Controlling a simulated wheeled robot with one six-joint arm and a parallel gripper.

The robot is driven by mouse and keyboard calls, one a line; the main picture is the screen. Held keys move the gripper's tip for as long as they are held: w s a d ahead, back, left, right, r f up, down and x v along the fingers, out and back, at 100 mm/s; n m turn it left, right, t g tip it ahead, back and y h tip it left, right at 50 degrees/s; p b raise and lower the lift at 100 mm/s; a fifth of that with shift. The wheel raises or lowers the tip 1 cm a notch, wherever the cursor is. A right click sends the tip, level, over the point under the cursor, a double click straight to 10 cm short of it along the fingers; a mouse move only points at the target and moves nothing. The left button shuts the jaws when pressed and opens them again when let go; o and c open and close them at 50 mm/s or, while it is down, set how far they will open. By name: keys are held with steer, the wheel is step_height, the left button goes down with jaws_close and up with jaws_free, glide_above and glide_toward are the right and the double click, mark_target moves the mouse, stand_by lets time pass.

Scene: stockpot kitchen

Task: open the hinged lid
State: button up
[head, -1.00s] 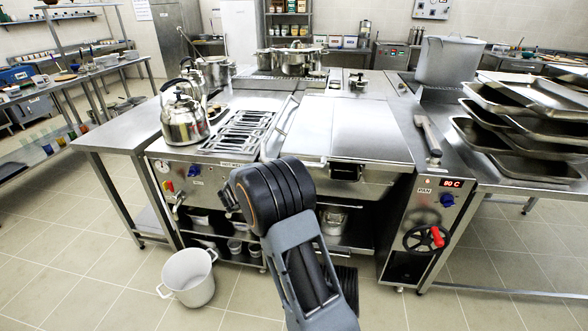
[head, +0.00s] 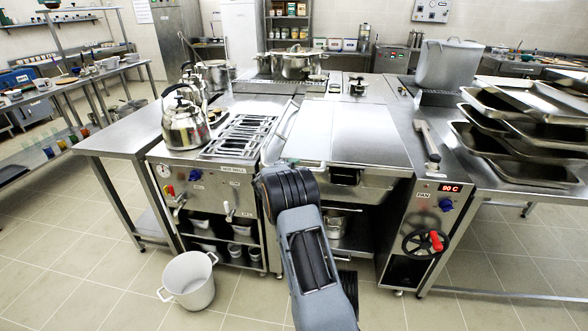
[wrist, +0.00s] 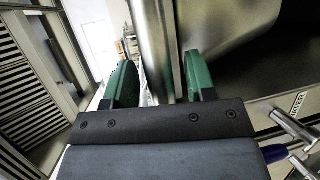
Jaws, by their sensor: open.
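The hinged lid (head: 352,132) is a broad flat steel cover, lying shut on the pan at the middle of the cooking block. A bar handle (head: 283,128) runs along its left side. My gripper shows in the head view only as a bit of green fingertip (head: 290,161) by the handle's near end; my dark wrist hides the rest. In the wrist view my gripper (wrist: 155,84) is open, its green fingers on either side of a long metal bar (wrist: 158,45), which looks like the handle. I cannot tell if they touch it.
A burner grate (head: 243,135) and kettle (head: 186,125) are left of the lid. A lever (head: 428,140) and a handwheel with a red knob (head: 425,243) are on the right. Stacked trays (head: 525,120) stand further right. A white pot (head: 188,279) is on the floor.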

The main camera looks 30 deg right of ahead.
steer(key=shift+d, duration=0.15)
jaws_close()
stand_by(0.4)
